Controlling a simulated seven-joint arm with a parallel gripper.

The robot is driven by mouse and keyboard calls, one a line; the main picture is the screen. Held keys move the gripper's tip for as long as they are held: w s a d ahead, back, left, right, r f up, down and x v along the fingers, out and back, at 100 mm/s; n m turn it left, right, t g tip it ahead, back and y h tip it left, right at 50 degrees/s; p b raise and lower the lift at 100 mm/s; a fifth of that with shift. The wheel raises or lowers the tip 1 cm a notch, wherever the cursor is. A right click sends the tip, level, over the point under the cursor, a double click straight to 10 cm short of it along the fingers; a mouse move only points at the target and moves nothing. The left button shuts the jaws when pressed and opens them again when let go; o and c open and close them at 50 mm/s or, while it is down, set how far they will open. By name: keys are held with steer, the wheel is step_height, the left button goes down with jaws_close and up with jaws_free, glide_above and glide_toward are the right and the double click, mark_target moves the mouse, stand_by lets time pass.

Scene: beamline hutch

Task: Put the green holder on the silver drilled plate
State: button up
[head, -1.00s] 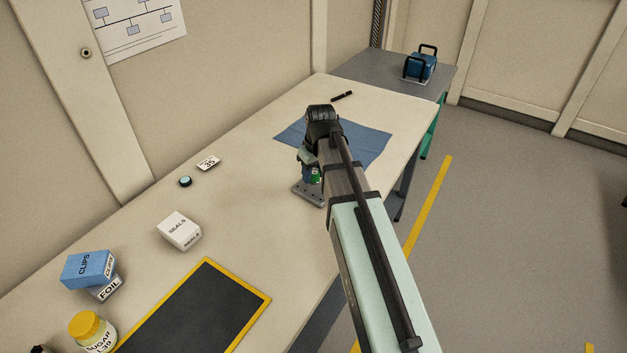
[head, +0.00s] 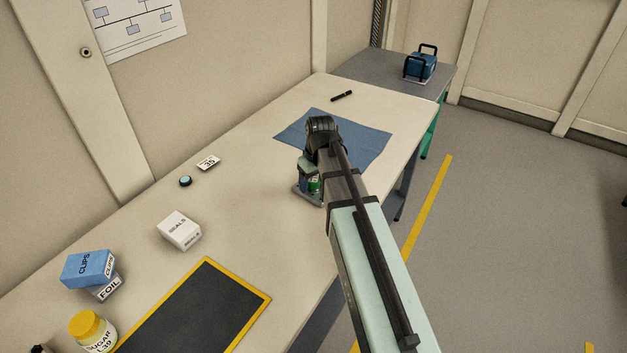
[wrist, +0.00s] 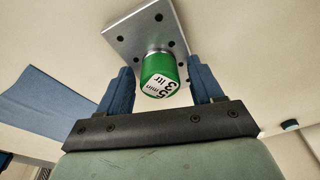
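The green holder (wrist: 158,75) is a short green cylinder with a white label on its end, reading "5 min 3 ltr". It stands over the silver drilled plate (wrist: 124,34) and appears to rest on it; the contact is partly hidden. My gripper (wrist: 162,80) points down with one blue finger on each side of the holder. Narrow gaps show between fingers and holder, so it looks open. In the head view only a sliver of the holder (head: 315,184) shows behind my arm.
A blue cloth (head: 365,145) lies beyond the plate and a black marker (head: 341,96) farther back. A white seals box (head: 179,230), a small round puck (head: 185,181) and a "35" card (head: 208,163) are left. A yellow-edged dark mat (head: 195,315) lies nearer.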

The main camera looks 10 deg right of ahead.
mark_target(317, 182)
step_height(317, 182, up, 12)
steer(key=s, duration=0.1)
steer(key=shift+s+d, duration=0.3)
stand_by(0.7)
